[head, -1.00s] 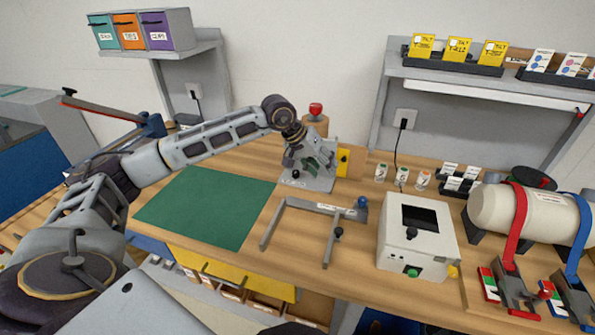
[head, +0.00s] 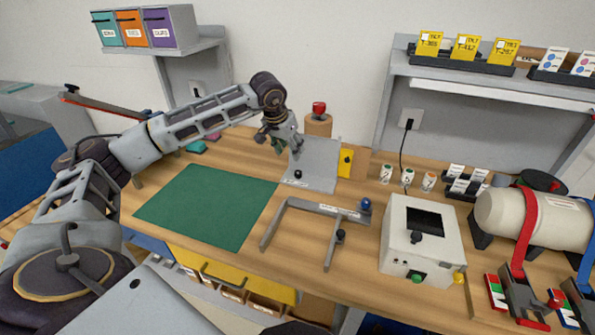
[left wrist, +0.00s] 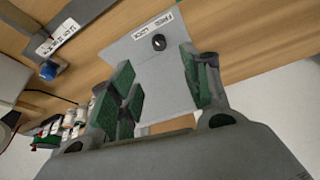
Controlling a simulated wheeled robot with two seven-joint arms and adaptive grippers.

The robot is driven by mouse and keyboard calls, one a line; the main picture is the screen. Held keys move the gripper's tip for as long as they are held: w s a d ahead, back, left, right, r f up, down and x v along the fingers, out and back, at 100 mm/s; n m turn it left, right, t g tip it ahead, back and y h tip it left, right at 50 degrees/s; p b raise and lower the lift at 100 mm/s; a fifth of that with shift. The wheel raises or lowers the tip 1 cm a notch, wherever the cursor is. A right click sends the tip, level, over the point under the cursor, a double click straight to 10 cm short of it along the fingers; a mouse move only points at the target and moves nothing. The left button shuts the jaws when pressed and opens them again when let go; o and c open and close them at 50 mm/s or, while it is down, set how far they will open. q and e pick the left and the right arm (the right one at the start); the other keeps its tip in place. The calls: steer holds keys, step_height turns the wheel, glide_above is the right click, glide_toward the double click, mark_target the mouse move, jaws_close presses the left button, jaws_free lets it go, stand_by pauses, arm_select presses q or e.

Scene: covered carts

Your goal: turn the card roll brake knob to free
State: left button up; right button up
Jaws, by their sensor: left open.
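A grey plate (head: 318,158) stands near the back of the bench. A small black knob (head: 298,174) sits at its lower left, with a white label just below it. I take this as the brake knob, though the label is not readable here. In the left wrist view the black knob (left wrist: 158,42) shows on the grey plate (left wrist: 150,75), beside a white label in small print. My left gripper (head: 283,146) is open and empty, above the knob and at the plate's left edge. Its green-padded fingers (left wrist: 160,85) show apart, with the knob beyond them. My right gripper is out of view.
A brown roll with a red knob (head: 318,109) and a yellow block with a black knob (head: 346,161) stand behind and beside the plate. A grey bracket with a blue knob (head: 365,206) lies in front. A white box (head: 421,240) stands right. The green mat (head: 207,207) is clear.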

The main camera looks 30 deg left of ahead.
mark_target(298, 172)
arm_select(q)
steer(key=shift+p+x, duration=0.3)
steer(key=shift+x, duration=6.4)
steer(key=shift+c, duration=0.5)
steer(key=c, duration=0.9)
